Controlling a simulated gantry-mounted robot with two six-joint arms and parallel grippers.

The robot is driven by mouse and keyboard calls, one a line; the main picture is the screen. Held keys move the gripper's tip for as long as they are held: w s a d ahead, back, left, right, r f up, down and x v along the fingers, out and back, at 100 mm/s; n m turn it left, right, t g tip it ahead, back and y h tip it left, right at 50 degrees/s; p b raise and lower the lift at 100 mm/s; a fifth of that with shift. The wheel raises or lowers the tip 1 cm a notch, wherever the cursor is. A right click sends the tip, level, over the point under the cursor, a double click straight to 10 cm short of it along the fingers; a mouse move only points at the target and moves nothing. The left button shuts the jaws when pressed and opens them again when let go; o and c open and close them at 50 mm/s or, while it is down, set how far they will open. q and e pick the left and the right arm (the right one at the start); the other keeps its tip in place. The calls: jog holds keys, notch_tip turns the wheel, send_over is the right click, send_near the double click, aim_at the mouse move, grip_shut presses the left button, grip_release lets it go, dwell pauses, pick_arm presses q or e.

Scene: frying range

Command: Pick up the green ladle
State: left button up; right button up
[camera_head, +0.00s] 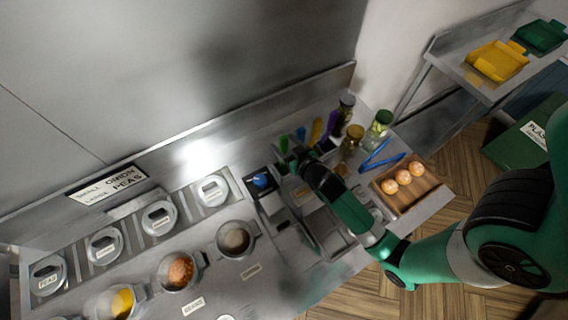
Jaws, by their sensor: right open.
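Several coloured utensil handles stand in a row at the back of the steel counter. A bright green handle (284,144), likely the green ladle, is at the left of this row. The ladle's lower part is hidden. My right gripper (287,165) is open, just in front of the green handles, with its arm coming in from the right. At this size I cannot tell whether it touches a handle. My left gripper is not in view.
Jars (380,122), blue tongs (381,160) and a wooden tray (429,185) with orange balls lie further right. Lidded containers (158,218) and bowls (236,240) fill the left.

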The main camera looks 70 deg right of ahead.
jog(key=x, duration=0.4)
jog(key=shift+d+f, duration=0.15)
jog(key=shift+d, duration=0.15)
grip_shut()
